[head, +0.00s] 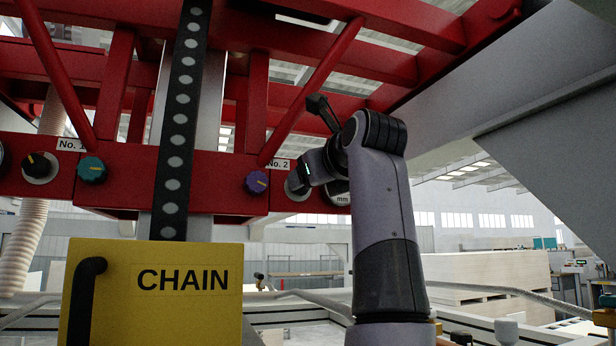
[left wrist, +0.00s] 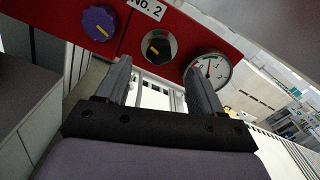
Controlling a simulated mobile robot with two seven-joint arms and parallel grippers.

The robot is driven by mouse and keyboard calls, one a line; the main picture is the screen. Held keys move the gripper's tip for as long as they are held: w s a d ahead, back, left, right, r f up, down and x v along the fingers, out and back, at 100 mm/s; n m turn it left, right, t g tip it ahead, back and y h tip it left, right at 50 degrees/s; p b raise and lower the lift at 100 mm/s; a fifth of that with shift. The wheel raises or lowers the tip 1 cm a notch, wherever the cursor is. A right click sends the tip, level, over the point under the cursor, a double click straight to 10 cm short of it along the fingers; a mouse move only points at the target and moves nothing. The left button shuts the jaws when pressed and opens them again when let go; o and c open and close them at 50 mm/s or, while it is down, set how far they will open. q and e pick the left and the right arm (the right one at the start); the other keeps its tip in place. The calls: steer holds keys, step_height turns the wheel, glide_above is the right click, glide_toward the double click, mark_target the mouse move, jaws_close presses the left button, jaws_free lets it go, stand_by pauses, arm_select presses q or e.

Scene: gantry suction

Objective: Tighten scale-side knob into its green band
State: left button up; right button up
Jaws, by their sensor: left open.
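A black knob with a yellow pointer mark (left wrist: 158,46) sits on a pale round plate on the red beam, just left of a round scale (left wrist: 207,70) with a needle. In the left wrist view it is framed between my left gripper's two fingers (left wrist: 158,68), which stand apart and hold nothing. The gripper does not appear to touch the knob.
A purple knob (head: 256,182) is left of the No. 2 spot. A teal knob (head: 92,170) and another black knob (head: 38,167) are near No. 1. A yellow CHAIN box (head: 155,290) and a vertical chain strip (head: 175,140) stand left of my arm. Red struts cross above.

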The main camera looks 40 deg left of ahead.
arm_select(q)
steer(key=p+x, duration=0.1)
steer(key=x, duration=0.5)
steer(key=c, duration=1.1)
